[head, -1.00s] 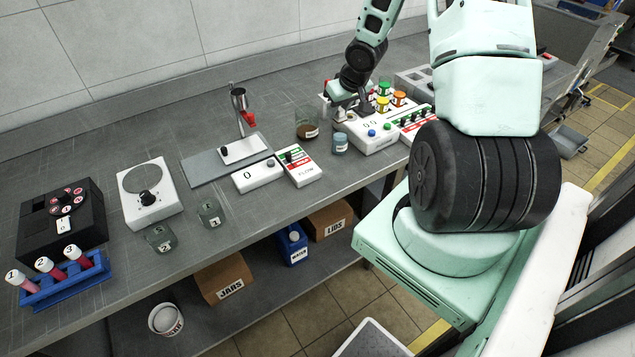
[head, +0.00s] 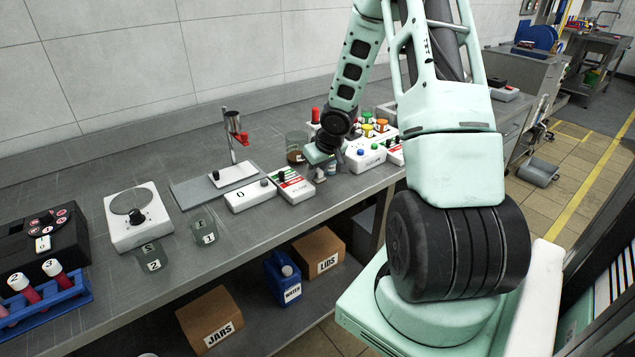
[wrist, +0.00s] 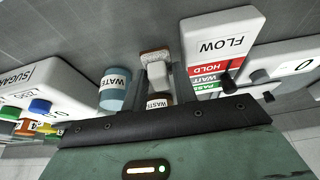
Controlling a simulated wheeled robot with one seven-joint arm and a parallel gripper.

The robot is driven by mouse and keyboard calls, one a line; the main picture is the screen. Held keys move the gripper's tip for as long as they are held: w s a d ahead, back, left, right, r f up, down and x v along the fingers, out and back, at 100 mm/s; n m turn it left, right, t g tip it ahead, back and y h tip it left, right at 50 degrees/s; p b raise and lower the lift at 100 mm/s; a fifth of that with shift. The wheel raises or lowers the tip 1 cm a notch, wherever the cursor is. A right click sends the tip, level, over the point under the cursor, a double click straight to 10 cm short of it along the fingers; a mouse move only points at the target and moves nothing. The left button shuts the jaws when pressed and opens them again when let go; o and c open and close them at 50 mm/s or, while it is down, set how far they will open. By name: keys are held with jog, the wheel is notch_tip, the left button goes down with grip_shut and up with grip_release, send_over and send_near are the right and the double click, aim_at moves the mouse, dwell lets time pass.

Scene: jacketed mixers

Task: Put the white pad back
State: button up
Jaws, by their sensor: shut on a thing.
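A small white pad (wrist: 157,76) shows between the fingers of my gripper (wrist: 157,82) in the wrist view. My gripper is shut on it, and the fingers hide part of it. In the head view my gripper (head: 322,170) is low over the bench, between the FLOW box and the white box with coloured buttons. The pad cannot be made out there. A glass beaker with brown contents (head: 296,155) stands just behind and left of my gripper. In the wrist view a WASTE label (wrist: 158,101) shows right by the fingers.
The FLOW box (wrist: 222,40) is close on the right in the wrist view. A blue WATER jar (wrist: 114,92) and the SUGAR box (wrist: 45,85) are close on the left. Bare bench (head: 150,165) lies behind.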

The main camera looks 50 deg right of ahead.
jog(key=shift+f, duration=0.8)
jog(key=shift+f+b, duration=0.15)
jog(key=shift+b, duration=0.15)
jog(key=o, duration=0.6)
